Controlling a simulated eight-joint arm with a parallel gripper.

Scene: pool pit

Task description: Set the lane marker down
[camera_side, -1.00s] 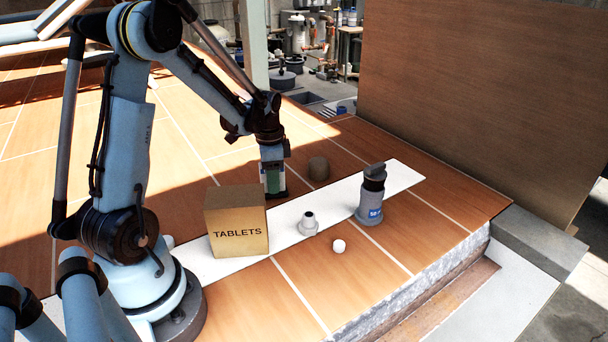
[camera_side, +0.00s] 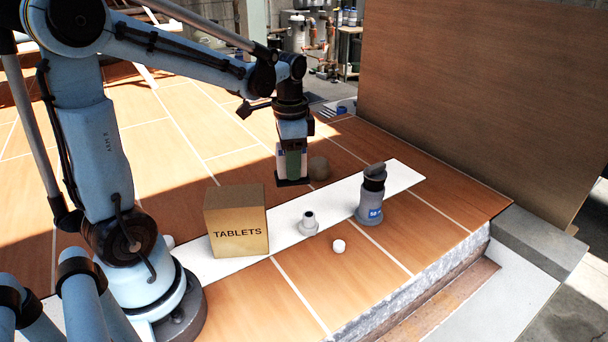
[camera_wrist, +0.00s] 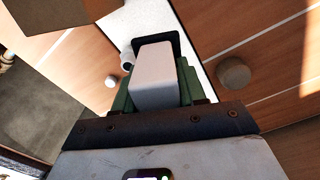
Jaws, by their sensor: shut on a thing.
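The lane marker (camera_wrist: 155,76) looks like a pale grey upright block on a dark, flat square foot. My gripper (camera_wrist: 156,92) is shut on it, with green fingers on either side of the block. In the side view my gripper (camera_side: 292,163) points down near the far edge of the white strip (camera_side: 282,219), and the marker's dark foot (camera_side: 293,182) shows below the fingers. The foot seems to hang above the surface, but the exact gap cannot be told. The fingers hide most of the block in the side view.
A brown round stub (camera_side: 319,168) stands close to the right of my gripper. A TABLETS carton (camera_side: 238,226), a small grey-white fitting (camera_side: 309,223) and a grey bottle (camera_side: 371,200) stand along the strip. A white cap (camera_side: 339,246) lies in front. The strip's far right end is bare.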

